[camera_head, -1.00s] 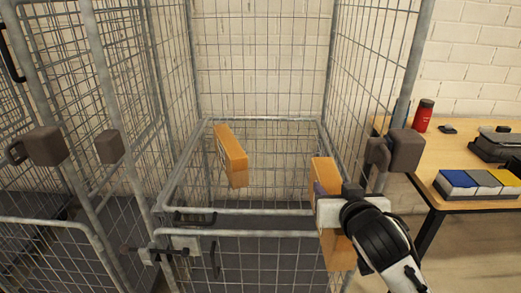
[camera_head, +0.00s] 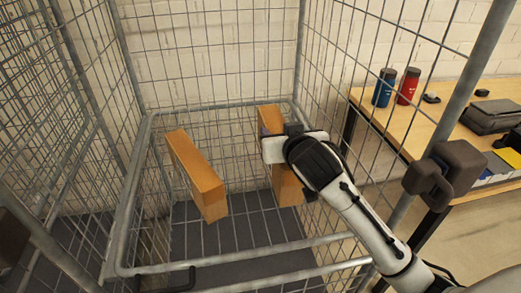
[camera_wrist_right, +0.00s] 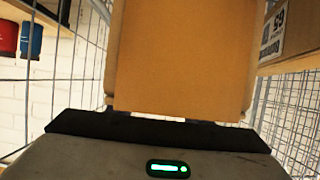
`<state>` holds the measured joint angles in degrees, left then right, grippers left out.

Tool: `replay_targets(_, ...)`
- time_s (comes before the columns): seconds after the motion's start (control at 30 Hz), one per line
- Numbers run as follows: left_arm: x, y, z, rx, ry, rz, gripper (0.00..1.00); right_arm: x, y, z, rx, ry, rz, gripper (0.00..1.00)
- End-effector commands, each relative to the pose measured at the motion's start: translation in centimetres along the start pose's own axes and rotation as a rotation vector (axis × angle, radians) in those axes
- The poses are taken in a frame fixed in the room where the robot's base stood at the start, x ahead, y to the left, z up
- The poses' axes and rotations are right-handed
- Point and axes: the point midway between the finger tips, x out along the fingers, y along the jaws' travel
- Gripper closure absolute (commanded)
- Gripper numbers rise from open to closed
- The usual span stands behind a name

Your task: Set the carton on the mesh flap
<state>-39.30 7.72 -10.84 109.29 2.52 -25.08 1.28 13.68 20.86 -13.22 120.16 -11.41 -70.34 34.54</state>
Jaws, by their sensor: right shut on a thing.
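My right gripper (camera_head: 268,142) is shut on an orange-brown carton (camera_head: 287,186). The carton is on the right side of the cage, over the mesh flap (camera_head: 240,258); my gripper and forearm hide part of it. I cannot tell whether its underside touches the mesh. The held carton (camera_wrist_right: 185,60) fills the middle of the right wrist view, against the gripper. A second, similar carton (camera_head: 196,175) lies on the left part of the flap, apart from the held one. My left gripper is not in view.
The cage's right mesh wall (camera_head: 345,95) stands close beside my right arm. A wooden table (camera_head: 385,118) outside it carries a blue bottle (camera_head: 384,88) and a red bottle (camera_head: 408,86). Open mesh lies between the two cartons.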

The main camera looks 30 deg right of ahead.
Motion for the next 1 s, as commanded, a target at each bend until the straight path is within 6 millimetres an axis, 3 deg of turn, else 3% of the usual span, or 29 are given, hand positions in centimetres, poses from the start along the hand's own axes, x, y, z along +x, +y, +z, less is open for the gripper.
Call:
replay_targets(0.5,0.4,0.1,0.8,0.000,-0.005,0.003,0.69,2.2,0.0,5.3,-0.002,0.005,-0.001,1.00)
replay_targets(0.83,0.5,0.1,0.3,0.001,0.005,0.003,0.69,2.4,0.0,5.7,0.000,0.008,-0.002,1.00)
replay_targets(0.87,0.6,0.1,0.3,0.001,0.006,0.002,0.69,2.5,0.0,6.0,0.000,0.002,-0.001,0.53)
replay_targets(0.97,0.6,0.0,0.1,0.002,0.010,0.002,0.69,2.4,0.0,5.9,-0.001,0.002,-0.001,0.36)
replay_targets(1.0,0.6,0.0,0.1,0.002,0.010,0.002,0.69,2.4,0.0,5.9,0.000,0.002,-0.001,0.36)
